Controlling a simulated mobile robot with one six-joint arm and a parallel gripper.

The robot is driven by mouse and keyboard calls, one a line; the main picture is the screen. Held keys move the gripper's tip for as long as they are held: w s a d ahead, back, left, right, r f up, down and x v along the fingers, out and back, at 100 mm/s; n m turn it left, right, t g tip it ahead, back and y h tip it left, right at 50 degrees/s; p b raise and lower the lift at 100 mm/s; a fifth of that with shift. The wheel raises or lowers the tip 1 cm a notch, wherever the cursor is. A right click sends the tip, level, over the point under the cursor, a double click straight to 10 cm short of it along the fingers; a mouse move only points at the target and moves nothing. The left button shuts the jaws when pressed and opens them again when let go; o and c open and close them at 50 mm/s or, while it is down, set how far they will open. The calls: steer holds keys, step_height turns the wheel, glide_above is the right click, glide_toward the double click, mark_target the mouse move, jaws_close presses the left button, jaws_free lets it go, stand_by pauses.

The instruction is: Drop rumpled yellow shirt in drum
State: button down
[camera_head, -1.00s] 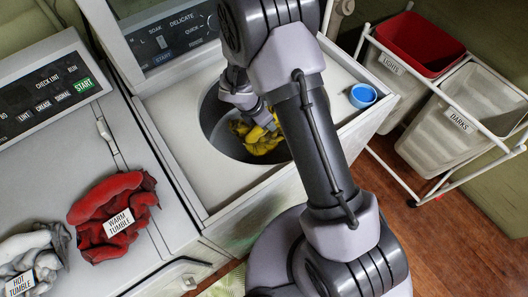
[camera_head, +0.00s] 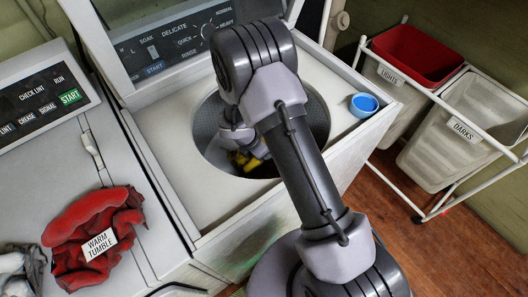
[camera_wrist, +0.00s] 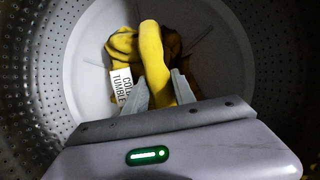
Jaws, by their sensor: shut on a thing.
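The rumpled yellow shirt (camera_wrist: 151,55) is inside the washer drum, with a white "COLD TUMBLE" tag showing in the wrist view. My gripper (camera_wrist: 160,88) is shut on a fold of the shirt, which stands up between the two fingers. The perforated drum wall (camera_wrist: 232,58) surrounds the gripper and shirt. In the head view, the drum (camera_head: 312,118) is the round opening in the washer top. A small part of the yellow shirt (camera_head: 243,161) shows there, and my arm hides much of the opening and the fingers.
A red garment (camera_head: 75,230) tagged "WARM TUMBLE" and part of a grey one (camera_head: 18,270) lie on the dryer (camera_head: 65,160). A blue cup (camera_head: 364,104) stands on the washer's right edge. Bins marked LIGHTS (camera_head: 400,105) and DARKS (camera_head: 458,150) are in a white rack.

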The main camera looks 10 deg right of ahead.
steer(key=shift+f, duration=0.25)
steer(key=c, duration=1)
jaws_free()
steer(key=shift+c, duration=0.2)
steer(key=s+r+m+p, duration=0.2)
steer(key=r+m, duration=0.1)
steer(key=r, duration=0.7)
steer(key=s+r+m+y+p, duration=0.15)
steer(key=r+m, duration=0.25)
steer(key=r, duration=0.5)
steer(key=s+r+m+p, duration=0.2)
steer(key=r+m+p, duration=0.1)
steer(key=r, duration=0.7)
steer(key=s+a+r+m+t+y, duration=0.3)
steer(key=s+r+m+t+y, duration=0.1)
steer(key=s+r+m, duration=1.1)
steer(key=shift+s+r+m+y, duration=0.15)
steer(key=shift+s+m+y, duration=0.2)
steer(key=shift+s+m, duration=0.8)
